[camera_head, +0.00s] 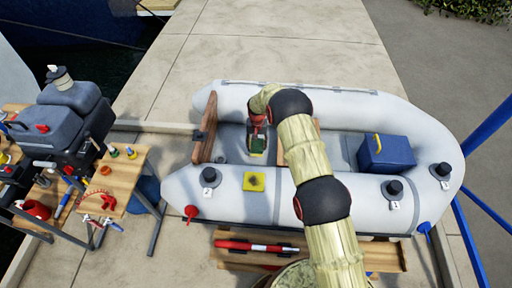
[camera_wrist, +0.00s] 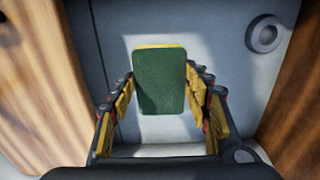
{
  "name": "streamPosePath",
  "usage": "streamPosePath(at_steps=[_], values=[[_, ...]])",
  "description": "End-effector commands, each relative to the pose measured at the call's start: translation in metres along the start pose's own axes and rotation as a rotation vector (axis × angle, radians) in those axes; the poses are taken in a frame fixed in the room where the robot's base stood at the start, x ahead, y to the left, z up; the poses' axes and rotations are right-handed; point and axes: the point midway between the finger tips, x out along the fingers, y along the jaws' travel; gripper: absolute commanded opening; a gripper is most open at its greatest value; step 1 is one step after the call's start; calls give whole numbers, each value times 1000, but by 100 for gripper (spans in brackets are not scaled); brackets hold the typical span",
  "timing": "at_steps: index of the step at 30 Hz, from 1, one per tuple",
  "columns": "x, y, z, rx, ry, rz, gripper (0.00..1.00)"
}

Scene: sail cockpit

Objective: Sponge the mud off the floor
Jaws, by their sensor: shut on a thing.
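My gripper (camera_head: 258,140) reaches down into the grey inflatable boat. In the wrist view my gripper (camera_wrist: 162,95) is shut on a sponge (camera_wrist: 159,82), with a finger on each side. The sponge has a dark green face towards the camera and a yellow edge at the far side. The boat's grey floor (camera_wrist: 218,40) lies beyond the sponge. I cannot tell whether the sponge touches it. No mud can be made out on the visible floor; the sponge and gripper hide part of it.
Wooden boards (camera_wrist: 35,85) flank the gripper, one at left and one at right. In the head view, a blue box (camera_head: 386,156) sits in the boat's right part. A yellow square (camera_head: 254,181) is on the near tube. A wooden bench with tools (camera_head: 112,180) stands left.

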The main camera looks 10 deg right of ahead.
Motion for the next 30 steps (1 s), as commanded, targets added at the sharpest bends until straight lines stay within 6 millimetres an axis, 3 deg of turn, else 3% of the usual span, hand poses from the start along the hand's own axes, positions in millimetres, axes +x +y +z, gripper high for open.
streamPosePath(at_steps=[7,25,30], values=[[-22,4,0,1,0,0,28],[-23,5,0,0,0,0,28],[-34,12,5,-7,2,-1,28]])
